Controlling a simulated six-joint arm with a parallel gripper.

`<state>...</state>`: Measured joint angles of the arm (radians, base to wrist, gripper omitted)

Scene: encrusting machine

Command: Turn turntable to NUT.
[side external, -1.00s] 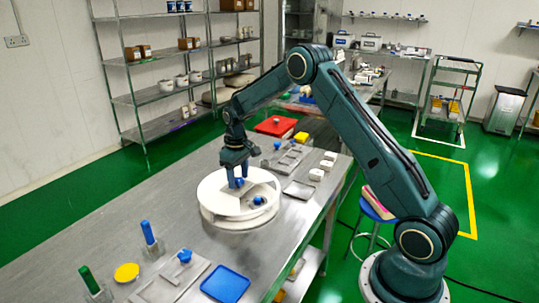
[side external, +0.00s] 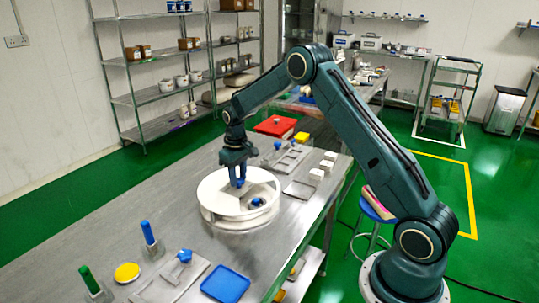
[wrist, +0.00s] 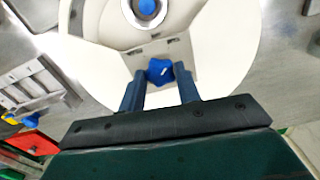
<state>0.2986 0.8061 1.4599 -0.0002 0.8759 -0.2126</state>
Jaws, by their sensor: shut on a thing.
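The white round turntable (side external: 212,200) stands on the steel table. A blue star-shaped knob (wrist: 160,71) sits on its upper face. My gripper (side external: 238,183) reaches down over the turntable, and in the wrist view its blue fingers (wrist: 160,84) are on either side of the knob, shut on it. A second blue round piece (wrist: 147,7) shows in a grey ring in the turntable's opening; it also shows in the side view (side external: 257,202). No NUT label can be read in these frames.
A blue tray (side external: 225,284), a yellow disc (side external: 127,272) and blue and green handled tools stand at the front of the table. Metal trays, white cups (side external: 327,161) and a red board (side external: 275,126) lie behind the turntable.

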